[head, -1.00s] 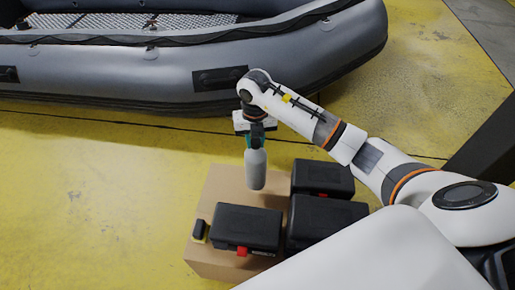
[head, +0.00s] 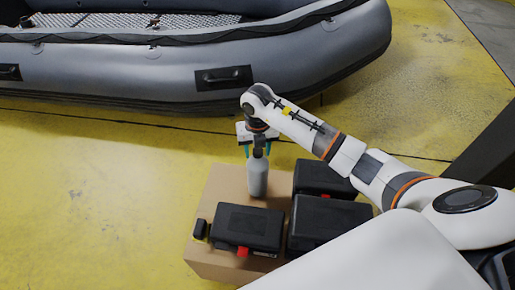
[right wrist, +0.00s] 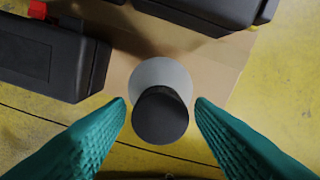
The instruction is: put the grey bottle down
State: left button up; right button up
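The grey bottle (head: 257,180) with a black cap (right wrist: 160,117) stands upright on the cardboard box (head: 228,187), near its far side. My right gripper (head: 257,150) is above it with its teal fingers spread apart. In the right wrist view the fingers of the right gripper (right wrist: 160,108) lie on either side of the bottle (right wrist: 160,74), with a gap on both sides. The bottle's base is hidden from above in the wrist view. My left gripper is in neither view.
Several black cases share the box top: one at the front (head: 247,228), one at the right (head: 325,222) and one behind (head: 323,178). A small black item (head: 200,229) lies at the left edge. A grey inflatable boat (head: 150,65) lies beyond on yellow floor.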

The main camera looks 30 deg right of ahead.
jog(key=shift+r, duration=0.15)
notch_tip(320, 180, up, 8)
jog(key=shift+p, duration=1.15)
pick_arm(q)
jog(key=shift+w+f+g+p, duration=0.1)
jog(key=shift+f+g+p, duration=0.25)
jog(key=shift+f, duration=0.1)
pick_arm(e)
jog(key=shift+r, duration=2)
